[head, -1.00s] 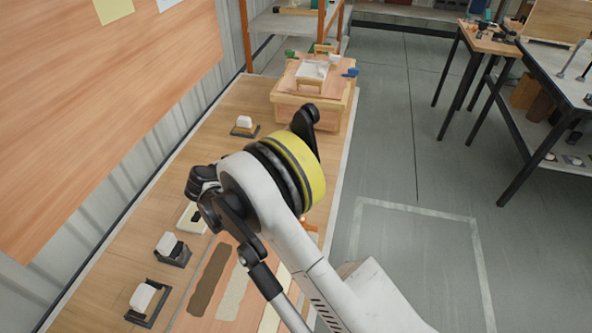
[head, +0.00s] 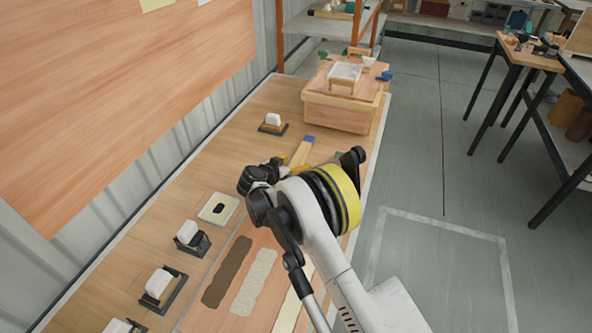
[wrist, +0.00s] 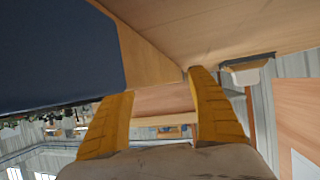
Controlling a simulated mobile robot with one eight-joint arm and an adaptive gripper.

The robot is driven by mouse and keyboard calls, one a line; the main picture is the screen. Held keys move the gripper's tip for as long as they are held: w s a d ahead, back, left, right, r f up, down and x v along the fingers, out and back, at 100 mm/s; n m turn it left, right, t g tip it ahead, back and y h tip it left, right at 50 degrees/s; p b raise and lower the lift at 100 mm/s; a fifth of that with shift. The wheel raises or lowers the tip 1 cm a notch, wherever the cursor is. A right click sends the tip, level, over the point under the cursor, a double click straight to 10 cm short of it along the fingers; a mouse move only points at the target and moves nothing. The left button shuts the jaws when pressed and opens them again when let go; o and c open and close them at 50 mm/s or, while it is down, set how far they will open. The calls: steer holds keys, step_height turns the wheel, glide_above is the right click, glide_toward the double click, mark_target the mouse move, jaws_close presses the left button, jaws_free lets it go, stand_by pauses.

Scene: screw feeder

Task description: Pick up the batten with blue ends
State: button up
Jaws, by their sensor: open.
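The batten with blue ends shows in the head view as a light wooden strip (head: 301,153) with one blue end (head: 309,139), lying on the bench just beyond my arm. Its nearer part is hidden by my arm. My gripper (head: 284,164) is beside the batten's visible part, mostly hidden behind my wrist. In the wrist view a large dark blue face (wrist: 60,50) with bare wood fills the upper left, very close. The yellow fingers of my gripper (wrist: 160,84) are spread apart, with nothing seen held between them. I cannot tell whether they touch the wood.
A wooden box (head: 340,112) with a white tray on top stands at the bench's far end. A small green piece (head: 339,155) shows by my arm. Several white blocks on dark holders, such as this one (head: 192,236), line the left side. Brown (head: 228,272) and beige strips lie nearer.

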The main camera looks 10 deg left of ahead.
steer(key=shift+w+d+f, duration=0.15)
steer(key=shift+w+f, duration=0.15)
steer(key=shift+w, duration=0.25)
jaws_close()
steer(key=shift+r, duration=0.1)
